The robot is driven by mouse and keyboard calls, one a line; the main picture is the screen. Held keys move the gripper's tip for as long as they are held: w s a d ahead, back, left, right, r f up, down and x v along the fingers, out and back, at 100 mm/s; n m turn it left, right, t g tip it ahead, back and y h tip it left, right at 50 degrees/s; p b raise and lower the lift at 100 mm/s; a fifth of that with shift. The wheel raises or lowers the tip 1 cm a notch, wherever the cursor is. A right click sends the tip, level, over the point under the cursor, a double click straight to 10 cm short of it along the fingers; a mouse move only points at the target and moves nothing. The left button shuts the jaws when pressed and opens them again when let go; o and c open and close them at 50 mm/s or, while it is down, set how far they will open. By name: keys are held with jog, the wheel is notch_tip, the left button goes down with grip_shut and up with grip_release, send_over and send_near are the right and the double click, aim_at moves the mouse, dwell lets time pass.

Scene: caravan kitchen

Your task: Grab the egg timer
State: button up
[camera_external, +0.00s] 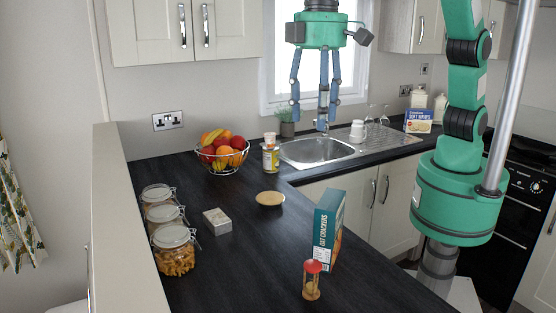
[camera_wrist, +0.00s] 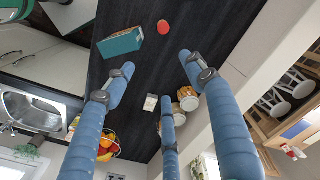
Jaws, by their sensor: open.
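The egg timer (camera_external: 312,281) stands upright near the front of the dark worktop, with a red top, a glass body and a wooden frame. In the wrist view its red top (camera_wrist: 163,27) shows from above. My gripper (camera_external: 322,112) is open and empty, high above the worktop and farther back, near the window and sink. In the wrist view its blue fingers (camera_wrist: 158,95) are spread wide. Nothing is between them at their own height, and the timer lies well beyond them.
A teal oat crackers box (camera_external: 326,232) stands upright beside the timer. Worktop left of the timer is clear.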

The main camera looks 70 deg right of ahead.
jog(key=s+a+f, duration=0.1)
jog(key=a+f, duration=0.1)
jog(key=a, duration=0.1)
send_over(312, 264)
notch_tip(312, 264, down, 26)
jog(key=shift+r, duration=0.1)
jog(key=shift+f, duration=0.25)
jog(key=shift+f, duration=4.3)
jog(key=shift+s+a+f, duration=0.1)
jog(key=shift+f, duration=2.5)
